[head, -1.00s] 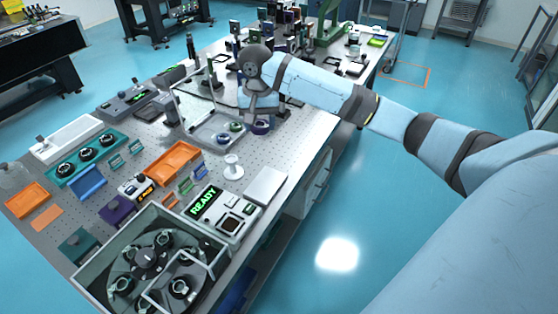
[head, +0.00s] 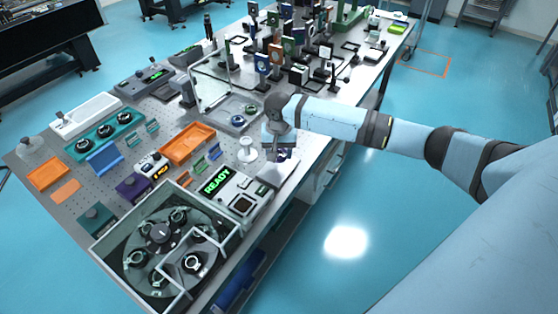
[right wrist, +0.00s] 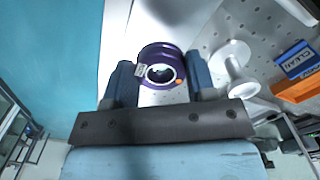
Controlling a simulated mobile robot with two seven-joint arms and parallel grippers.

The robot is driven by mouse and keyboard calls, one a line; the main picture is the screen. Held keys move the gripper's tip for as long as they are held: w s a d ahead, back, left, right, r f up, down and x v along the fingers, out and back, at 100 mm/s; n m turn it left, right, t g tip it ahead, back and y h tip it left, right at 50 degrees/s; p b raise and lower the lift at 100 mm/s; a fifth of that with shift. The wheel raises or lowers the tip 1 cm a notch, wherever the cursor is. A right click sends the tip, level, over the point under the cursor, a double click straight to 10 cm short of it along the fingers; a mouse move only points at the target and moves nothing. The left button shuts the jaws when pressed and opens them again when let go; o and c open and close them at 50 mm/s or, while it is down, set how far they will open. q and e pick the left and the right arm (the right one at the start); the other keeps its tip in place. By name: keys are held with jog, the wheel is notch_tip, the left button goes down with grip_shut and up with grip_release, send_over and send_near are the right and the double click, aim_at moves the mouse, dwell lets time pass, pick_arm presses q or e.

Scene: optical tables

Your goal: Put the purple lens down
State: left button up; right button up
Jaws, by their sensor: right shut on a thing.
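The purple lens (right wrist: 160,56) is a short purple ring with a pale label, a small orange mark and a clear centre. It sits between the two fingers of my right gripper (right wrist: 160,80), which is shut on it. In the head view my right gripper (head: 281,150) is over the far part of the flat white pad (head: 274,177) at the table's right edge. The lens (head: 284,154) is mostly hidden there by the gripper. I cannot tell whether it touches the pad. My left gripper is not in view.
A white spool-shaped stand (head: 247,150) is just left of the gripper; it also shows in the right wrist view (right wrist: 235,68). A READY display device (head: 230,190) is in front. A grey tray (head: 232,115) with two lenses lies behind. The floor is right of the table edge.

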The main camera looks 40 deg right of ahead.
aim_at(279, 168)
jog(key=shift+f, duration=2.1)
jog(key=o, duration=0.9)
jog(key=shift+f, duration=0.15)
jog(key=shift+r, duration=0.2)
notch_tip(279, 168, up, 12)
